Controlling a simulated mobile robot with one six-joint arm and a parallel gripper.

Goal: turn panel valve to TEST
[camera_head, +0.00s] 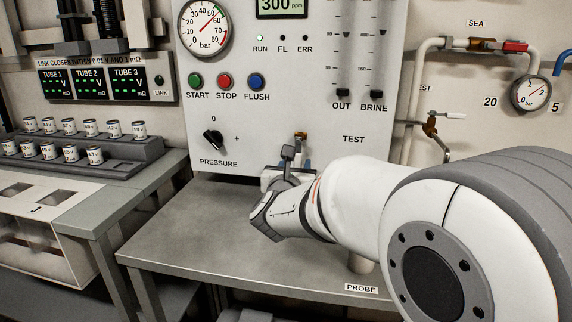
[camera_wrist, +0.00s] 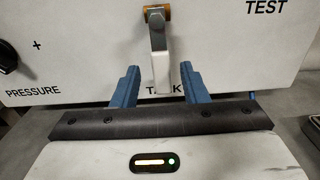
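The panel valve has a brass hub (camera_wrist: 155,12) and a pale grey lever (camera_wrist: 158,55). The lever points down toward a label that reads T…K, its middle hidden by the lever. The TEST label (camera_wrist: 266,6) is up and to the right of the hub; it also shows in the head view (camera_head: 354,139). My gripper (camera_wrist: 161,82) is open, with one blue finger on each side of the lever's lower end and a visible gap on both sides. In the head view my gripper (camera_head: 287,165) is in front of the panel and hides most of the lever.
A black PRESSURE knob (camera_head: 212,139) is left of the valve. START, STOP and FLUSH buttons (camera_head: 226,82) are above it. A grey bench (camera_head: 200,230) lies below my gripper. Pipes and another small valve (camera_head: 431,124) are to the right.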

